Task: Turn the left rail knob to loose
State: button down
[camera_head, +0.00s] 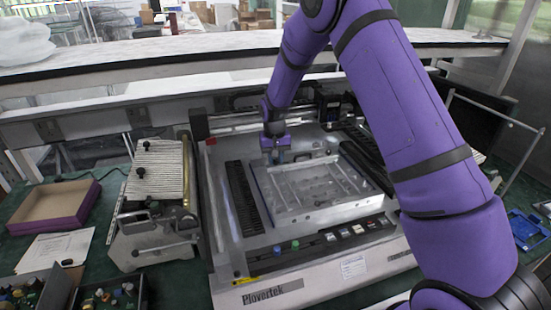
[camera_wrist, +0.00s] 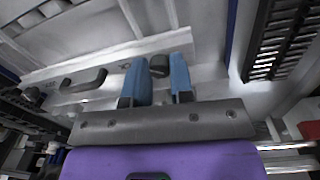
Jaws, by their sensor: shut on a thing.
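The Plovertek machine (camera_head: 300,235) stands on the bench with a light metal plate (camera_head: 315,190) in its bed. My gripper (camera_head: 275,155) reaches down to the left end of the rail at the back of that plate. In the wrist view, its two blue fingers (camera_wrist: 158,62) are closed around a dark round knob, the left rail knob (camera_wrist: 158,68). The fingers hide the knob's sides, and its turn position cannot be read. In the head view, the knob is hidden by my gripper. A dark elongated handle (camera_wrist: 84,80) sits on the same rail in the wrist view.
A smaller metal unit with a ribbed top (camera_head: 157,172) stands left of the machine. A shallow open box (camera_head: 53,207) and paper lie further left. Buttons (camera_head: 345,232) line the machine's front. A blue tray (camera_head: 526,229) lies at right. A slotted black strip (camera_wrist: 280,40) is near the fingers.

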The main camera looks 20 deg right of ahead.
aim_at(275, 161)
jog(key=n, duration=0.6)
jog(key=shift+n, duration=0.4)
dwell(0.4)
jog(key=c, duration=1)
grip_release()
notch_tip(275, 161, up, 11)
jog(key=shift+a+f, duration=0.1)
jog(key=shift+a, duration=0.05)
jog(key=shift+s, duration=0.1)
